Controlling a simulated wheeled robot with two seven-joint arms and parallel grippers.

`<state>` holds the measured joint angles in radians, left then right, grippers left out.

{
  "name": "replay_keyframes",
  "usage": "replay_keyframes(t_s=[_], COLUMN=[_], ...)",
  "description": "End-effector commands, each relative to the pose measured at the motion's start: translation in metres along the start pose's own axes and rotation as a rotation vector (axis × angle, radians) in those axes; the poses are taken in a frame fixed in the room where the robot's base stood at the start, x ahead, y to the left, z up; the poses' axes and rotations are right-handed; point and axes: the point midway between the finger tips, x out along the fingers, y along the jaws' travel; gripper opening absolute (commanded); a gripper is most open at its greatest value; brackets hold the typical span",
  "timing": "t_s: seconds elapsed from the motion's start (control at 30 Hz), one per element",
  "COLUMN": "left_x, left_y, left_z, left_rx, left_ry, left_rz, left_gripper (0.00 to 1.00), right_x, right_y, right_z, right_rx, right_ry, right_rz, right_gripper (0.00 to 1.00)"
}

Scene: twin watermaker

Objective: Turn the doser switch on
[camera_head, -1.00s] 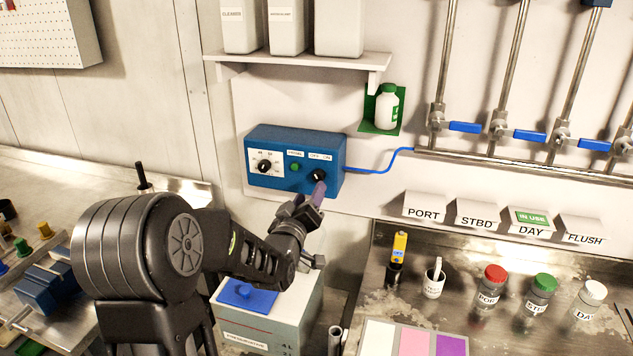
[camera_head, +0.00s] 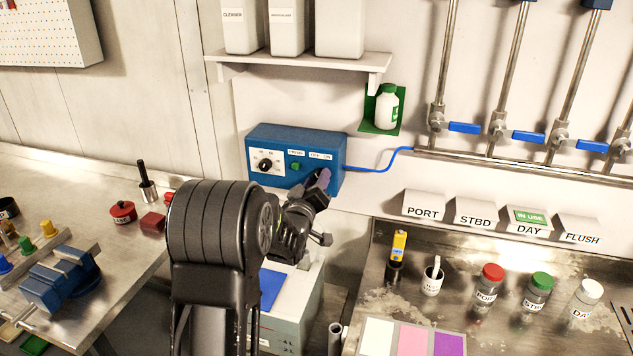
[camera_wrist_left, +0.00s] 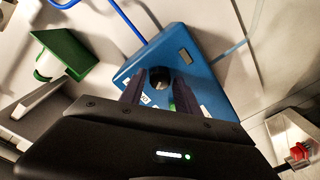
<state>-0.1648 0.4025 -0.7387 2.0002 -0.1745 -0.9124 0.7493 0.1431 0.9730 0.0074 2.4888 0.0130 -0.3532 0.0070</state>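The blue doser box (camera_head: 290,134) is on the wall below the shelf. Its front has a dial (camera_head: 265,165) on a white plate, a green button (camera_head: 296,167) and small labels, apparently OFF and ON, at the right. My left gripper (camera_head: 320,179) is at the box's right front and hides the black switch knob below those labels. In the left wrist view, the knob (camera_wrist_left: 160,76) shows between the tips of my left gripper (camera_wrist_left: 158,86). The fingers are apart, with a gap visible around the knob; contact is unclear. My right gripper is out of view.
A blue tube (camera_head: 375,170) runs right from the box. A green holder with a white bottle (camera_head: 387,108) is to its upper right, and a shelf (camera_head: 300,60) is above. A grey cabinet (camera_head: 300,310) stands below. Benches with bottles and tools lie on both sides.

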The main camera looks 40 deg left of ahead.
Motion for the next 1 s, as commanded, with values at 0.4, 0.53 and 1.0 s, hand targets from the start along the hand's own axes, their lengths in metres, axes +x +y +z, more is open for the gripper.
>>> replay_keyframes(t_s=[0.4, 0.53, 1.0], left_x=[-0.0001, -0.0001, -0.0002], left_y=[0.0002, 0.0002, -0.0013], left_z=[0.0000, 0.0000, 0.0020], left_rx=[0.000, 0.000, 0.052], left_ry=[0.000, 0.000, 0.001], left_rz=[0.000, 0.000, 0.002], left_gripper=[0.03, 0.00, 0.00], right_x=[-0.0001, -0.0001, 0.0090], right_y=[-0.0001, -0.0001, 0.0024], right_z=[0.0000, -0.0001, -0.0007], right_rx=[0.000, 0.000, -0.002], right_ry=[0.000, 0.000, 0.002], right_rz=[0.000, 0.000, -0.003], right_gripper=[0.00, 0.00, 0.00])
